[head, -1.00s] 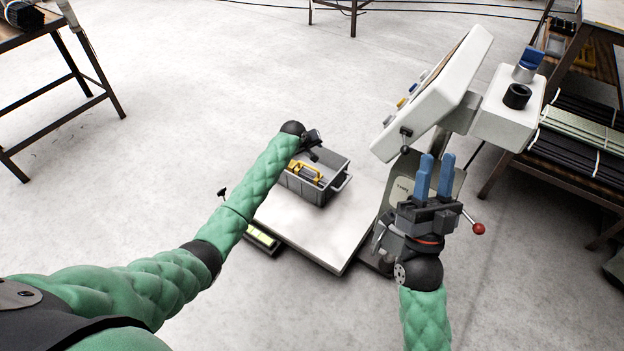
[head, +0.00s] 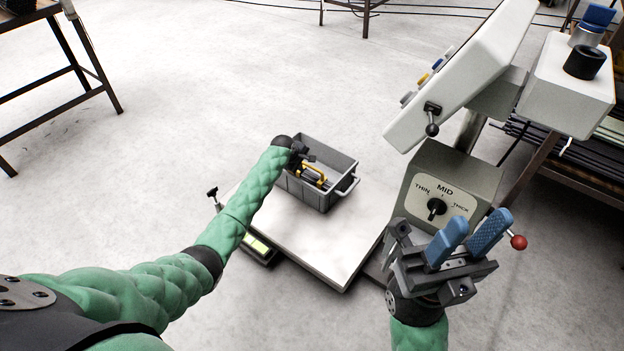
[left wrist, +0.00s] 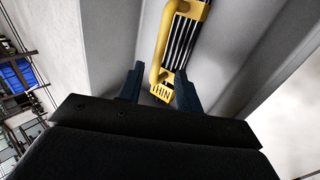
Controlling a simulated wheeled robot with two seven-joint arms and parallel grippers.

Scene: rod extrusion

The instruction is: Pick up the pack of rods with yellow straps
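A pack of dark rods with yellow straps and a yellow handle (head: 314,174) lies in a grey open-topped bin (head: 347,189). The left wrist view shows the pack (left wrist: 180,43), with a yellow tag reading "THIN" at its near end. My left gripper (head: 303,158) is over the bin at the pack's near end. In the left wrist view its two dark fingers (left wrist: 160,88) are open, with the tag in the gap between them; I cannot tell how deep they reach. My right gripper (head: 480,220) is open and empty, its blue fingers apart, in front of the machine.
The bin stands on a pale platform (head: 310,245). A machine with a THIN/MID/THICK dial (head: 440,205) and tilted white panel (head: 460,75) stands right of it. A red-knobbed lever (head: 518,242) is beside my right gripper. Open floor lies left.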

